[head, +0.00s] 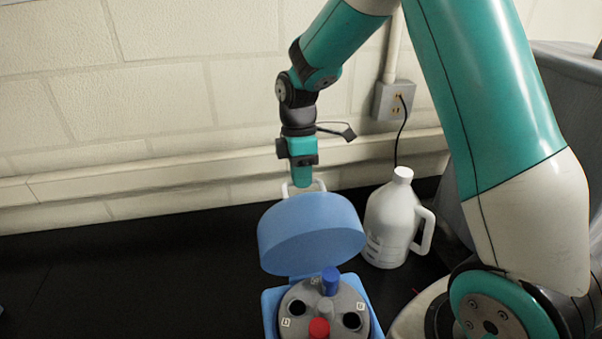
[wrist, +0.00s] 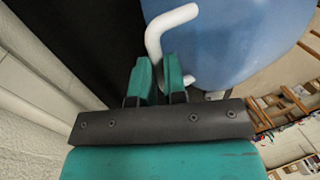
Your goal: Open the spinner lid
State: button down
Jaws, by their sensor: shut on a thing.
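The spinner (head: 274,300) is a blue box at the bottom of the head view. Its round blue lid (head: 312,235) stands raised and tilted back at the rear, leaving the inside uncovered. The lid also fills the top right of the wrist view (wrist: 240,35). A white handle (wrist: 154,40) is fixed to the lid. My gripper (wrist: 160,78) is shut on this handle, with its two teal fingers on either side of it. In the head view my gripper (head: 301,180) is above and behind the lid, and the handle is partly hidden.
Inside the spinner is a grey rotor (head: 297,303) with a blue tube (head: 330,280), a red-capped tube (head: 319,328) and dark open holes. A white jug (head: 392,225) stands right of the lid on the black bench (head: 130,270). A wall outlet (head: 394,100) is behind.

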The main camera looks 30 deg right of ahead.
jog(key=c, duration=1.2)
grip_release()
jog(key=shift+a, duration=0.1)
jog(key=shift+o, duration=0.2)
jog(key=b+v, duration=0.1)
jog(key=v, duration=1.6)
jog(key=shift+r, duration=0.2)
jog(key=shift+w, duration=0.1)
